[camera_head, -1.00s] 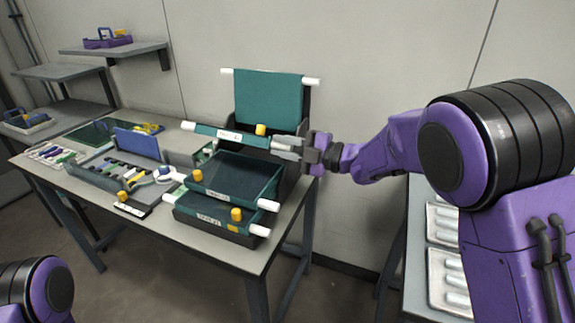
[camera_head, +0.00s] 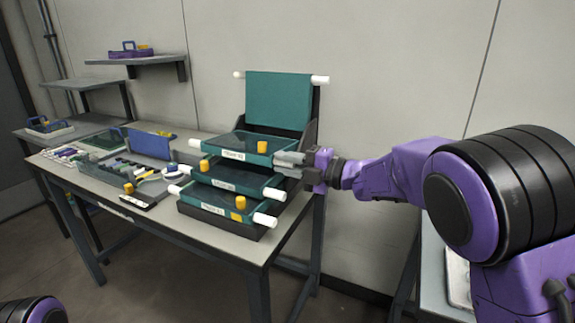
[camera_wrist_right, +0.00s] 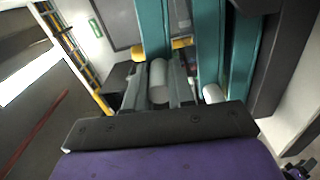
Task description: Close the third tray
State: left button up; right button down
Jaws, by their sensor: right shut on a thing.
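In the right wrist view, the white handle (camera_wrist_right: 158,80) sits between the two fingers. The fingers hide that end in the head view. My left gripper is out of view.
The middle tray (camera_head: 232,188) and bottom tray (camera_head: 207,209) lie level below, with white handle ends protruding. Another teal tray (camera_head: 278,100) stands upright behind. Tools and a blue-lidded case crowd the table's left. A wall is close behind.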

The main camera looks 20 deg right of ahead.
jog(key=c, duration=1)
grip_release()
jog(key=shift+d, duration=0.1)
jog(key=b+v, duration=0.1)
jog(key=v, duration=0.9)
jog(key=shift+s+d, duration=0.15)
jog(key=shift+d, duration=0.05)
jog(key=shift+f, duration=0.1)
